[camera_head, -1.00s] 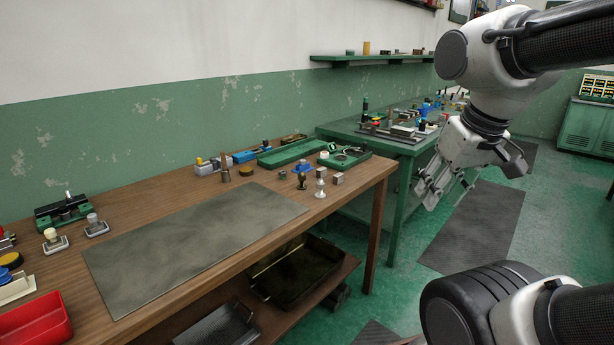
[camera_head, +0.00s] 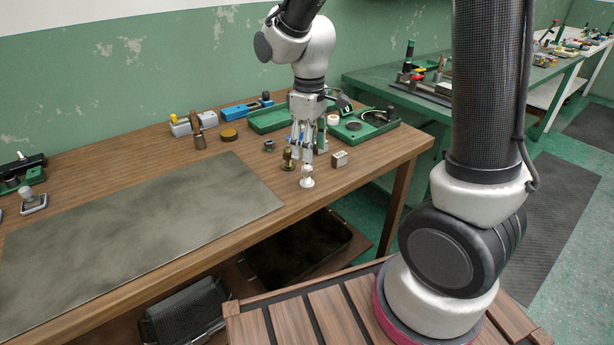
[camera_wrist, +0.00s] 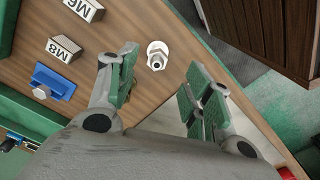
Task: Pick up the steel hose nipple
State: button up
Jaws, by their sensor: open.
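The steel hose nipple (camera_head: 307,178) is a small bright metal fitting standing upright near the front right of the wooden bench. In the wrist view the nipple (camera_wrist: 157,55) is seen from above, with its hex collar and round end, between and slightly beyond the fingertips. My gripper (camera_head: 304,152) is above and just behind it in the head view, pointing down. In the wrist view my gripper (camera_wrist: 163,72) has its green-padded fingers apart with nothing between them. I cannot tell the exact height gap.
A brass fitting (camera_head: 288,158) stands just left of the nipple. A steel block (camera_head: 339,159) is to its right; the wrist view shows blocks marked M6 (camera_wrist: 88,9) and M8 (camera_wrist: 63,48) and a blue part (camera_wrist: 50,83). Green trays (camera_head: 378,127) lie behind. The grey mat (camera_head: 140,225) is clear.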

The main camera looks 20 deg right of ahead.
aim_at(307, 168)
jog(key=f, duration=0.7)
jog(key=shift+w+a+f, duration=0.1)
jog(key=shift+w+f, duration=0.2)
jog(key=shift+f, duration=0.05)
jog(key=shift+c, duration=0.4)
grip_shut()
